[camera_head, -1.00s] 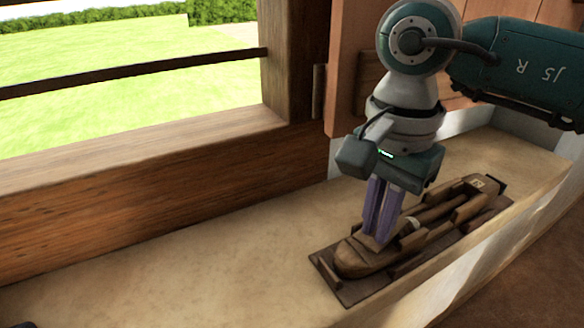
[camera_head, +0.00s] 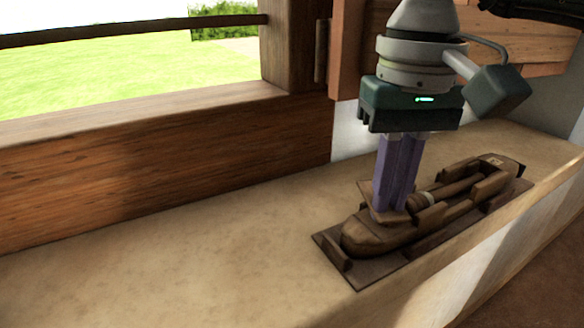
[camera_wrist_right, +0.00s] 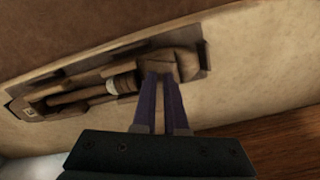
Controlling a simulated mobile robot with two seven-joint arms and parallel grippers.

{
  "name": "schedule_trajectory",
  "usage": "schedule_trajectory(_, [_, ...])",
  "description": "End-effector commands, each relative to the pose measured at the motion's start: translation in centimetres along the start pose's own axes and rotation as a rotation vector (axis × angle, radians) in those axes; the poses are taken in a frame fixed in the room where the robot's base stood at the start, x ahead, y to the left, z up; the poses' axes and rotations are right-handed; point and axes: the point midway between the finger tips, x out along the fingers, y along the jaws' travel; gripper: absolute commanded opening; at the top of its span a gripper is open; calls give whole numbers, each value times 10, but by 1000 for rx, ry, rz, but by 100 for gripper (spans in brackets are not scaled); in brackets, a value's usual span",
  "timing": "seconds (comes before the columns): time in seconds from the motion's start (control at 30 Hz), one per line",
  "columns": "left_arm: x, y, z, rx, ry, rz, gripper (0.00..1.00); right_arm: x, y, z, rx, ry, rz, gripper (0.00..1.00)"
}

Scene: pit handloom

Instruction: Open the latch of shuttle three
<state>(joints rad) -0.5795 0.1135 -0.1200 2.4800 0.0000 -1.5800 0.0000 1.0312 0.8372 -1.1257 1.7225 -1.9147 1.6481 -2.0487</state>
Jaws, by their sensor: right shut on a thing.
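A brown wooden shuttle (camera_head: 372,238) lies in a dark wooden holder (camera_head: 338,262) on the pale ledge. It also shows in the right wrist view (camera_wrist_right: 184,62), where a pale band (camera_wrist_right: 121,84) rings the bobbin inside it. My right gripper (camera_head: 391,214) points down at the near end of the shuttle's opening, its purple fingers close together. In the right wrist view the fingertips (camera_wrist_right: 159,76) meet the shuttle beside the band. The fingers are shut on a small brown part, likely the latch, which they mostly hide. My left gripper is not in view.
The pale ledge (camera_head: 200,248) is clear to the left of the holder. A wooden window frame (camera_head: 150,170) rises behind it. A wooden panel (camera_head: 345,50) stands behind my right arm. The ledge's front edge drops to a brown floor (camera_head: 540,275).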

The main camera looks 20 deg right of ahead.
Motion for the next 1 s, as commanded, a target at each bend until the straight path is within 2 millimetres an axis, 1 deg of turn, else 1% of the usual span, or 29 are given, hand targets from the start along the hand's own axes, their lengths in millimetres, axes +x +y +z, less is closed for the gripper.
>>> schedule_trajectory(0.03, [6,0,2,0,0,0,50,3,0,-1,-40,3,0,0])
schedule_trajectory(0.1, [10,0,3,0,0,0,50,3,0,-1,-98,2,-1,0])
schedule_trajectory(0.3, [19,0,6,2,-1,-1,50,2,0,0,-240,1,0,0])
schedule_trajectory(0.5, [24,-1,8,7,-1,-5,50,1,0,0,-335,1,0,0])
schedule_trajectory(0.7, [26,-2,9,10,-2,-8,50,0,0,0,-383,1,-1,0])
schedule_trajectory(1.0, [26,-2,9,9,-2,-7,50,-1,0,0,-396,1,-1,0])
